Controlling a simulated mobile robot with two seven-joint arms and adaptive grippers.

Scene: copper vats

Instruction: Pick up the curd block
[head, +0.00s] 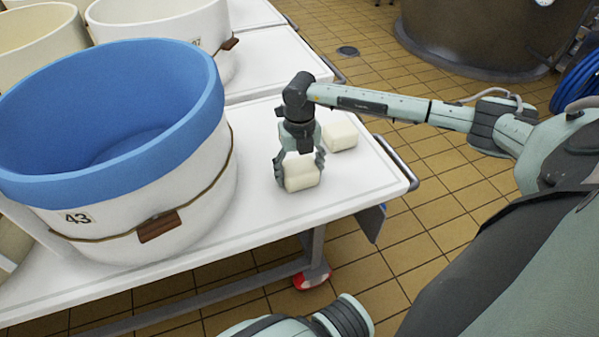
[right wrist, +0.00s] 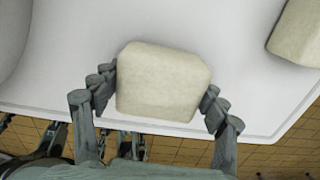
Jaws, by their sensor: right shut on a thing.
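A pale cream curd block (head: 301,172) is at the right end of the white cart table (head: 262,215). My right gripper (head: 299,169) comes down over it from above, with a finger on each side, and is shut on it. In the right wrist view the block (right wrist: 163,82) fills the space between the fingers of the gripper (right wrist: 160,98). I cannot tell whether its underside touches the table. A second cream block (head: 340,135) sits behind and to the right, apart from the gripper; its edge also shows in the right wrist view (right wrist: 298,32). My left gripper is not in view.
A large white tub with a blue lining (head: 120,190), marked 43, stands left of the gripper on the table. More white tubs (head: 165,22) stand behind it. A metal handle (head: 397,162) borders the table's right end. A copper vat (head: 480,35) stands at the back right.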

